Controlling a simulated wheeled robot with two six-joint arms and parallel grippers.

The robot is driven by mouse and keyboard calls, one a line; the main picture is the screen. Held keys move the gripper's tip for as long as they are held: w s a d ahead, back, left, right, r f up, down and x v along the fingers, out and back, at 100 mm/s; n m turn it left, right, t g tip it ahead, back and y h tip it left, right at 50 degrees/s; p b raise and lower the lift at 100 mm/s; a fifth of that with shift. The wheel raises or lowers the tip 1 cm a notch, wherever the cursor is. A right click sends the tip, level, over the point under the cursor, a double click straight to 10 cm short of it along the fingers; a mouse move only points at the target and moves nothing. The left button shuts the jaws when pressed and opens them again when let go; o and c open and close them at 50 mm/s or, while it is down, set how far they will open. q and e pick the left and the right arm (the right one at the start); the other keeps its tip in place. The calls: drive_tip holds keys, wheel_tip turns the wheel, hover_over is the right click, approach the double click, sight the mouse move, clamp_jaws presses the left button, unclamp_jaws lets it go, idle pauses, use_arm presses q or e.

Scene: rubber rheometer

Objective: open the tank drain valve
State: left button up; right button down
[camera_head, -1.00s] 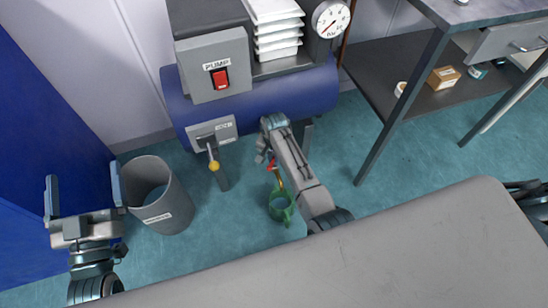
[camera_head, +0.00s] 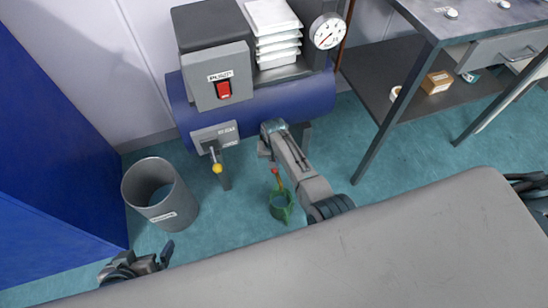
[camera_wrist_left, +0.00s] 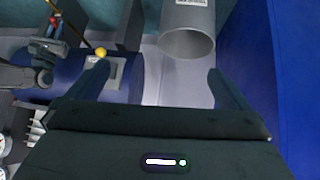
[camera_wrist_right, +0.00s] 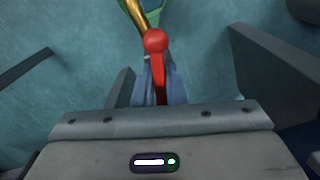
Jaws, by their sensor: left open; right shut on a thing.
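The drain valve's red lever (camera_wrist_right: 155,42) with a ball end stands between the fingers of my right gripper (camera_wrist_right: 160,88), which is shut on it. In the head view the red lever (camera_head: 275,172) lies left of my right forearm, above a green container (camera_head: 281,205). A brass pipe (camera_wrist_right: 139,12) shows behind the lever in the right wrist view. The blue tank (camera_head: 290,100) is behind it. My left gripper (camera_wrist_left: 158,70) is open and empty, away from the valve, low at the left in the head view.
A grey bin (camera_head: 170,215) stands left of the tank. A lever with a yellow knob (camera_head: 217,168) hangs from the tank's front panel. The pump box with its red switch (camera_head: 223,90) is above. A bench with a shelf (camera_head: 400,110) stands at right.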

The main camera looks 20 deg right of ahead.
drive_tip(key=shift+r+n+p, duration=0.25)
drive_tip(key=shift+n+p, duration=0.05)
drive_tip(key=shift+n, duration=0.1)
use_arm(q)
drive_tip(key=shift+s+a+r+g+y+p, duration=0.3)
drive_tip(key=shift+s+a+r+g+p, duration=0.15)
drive_tip(key=shift+a+r+g, duration=0.2)
drive_tip(key=shift+s+a+r+g+y+p, duration=0.3)
drive_tip(key=shift+s+a+r+g+p, duration=0.2)
drive_tip(key=shift+g, duration=0.25)
use_arm(e)
drive_tip(key=shift+f+n, duration=0.2)
drive_tip(key=shift+n, duration=1.3)
use_arm(q)
drive_tip(key=shift+r, duration=0.1)
use_arm(e)
drive_tip(key=c, duration=1.5)
unclamp_jaws()
